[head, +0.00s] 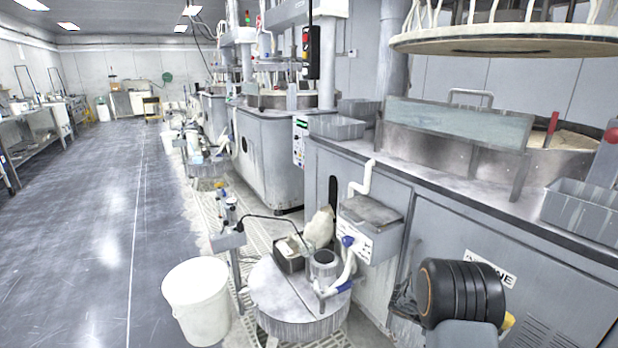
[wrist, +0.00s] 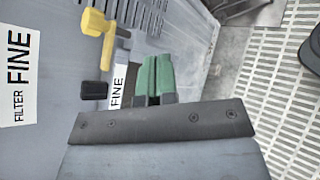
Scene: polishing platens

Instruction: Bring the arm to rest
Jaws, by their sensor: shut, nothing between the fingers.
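My gripper (wrist: 156,76) shows in the wrist view, its green fingers close together with nothing between them. It hangs in front of a grey cabinet face, near a small label reading FINE (wrist: 117,86). A yellow handle (wrist: 97,24) is to the upper left of the fingers. I cannot tell the exact gap to the cabinet. In the head view, a black ridged part of my arm (head: 462,292) is at the lower right, in front of the cabinet; the fingers are not visible there.
The polishing machine's grey cabinet (head: 560,285) fills the right side. A round stand (head: 290,290) with a metal cup and tray and a white bucket (head: 197,300) are left of my arm. Pale slotted floor grating (wrist: 275,125) is on the wrist view's right. The left aisle (head: 95,220) is clear.

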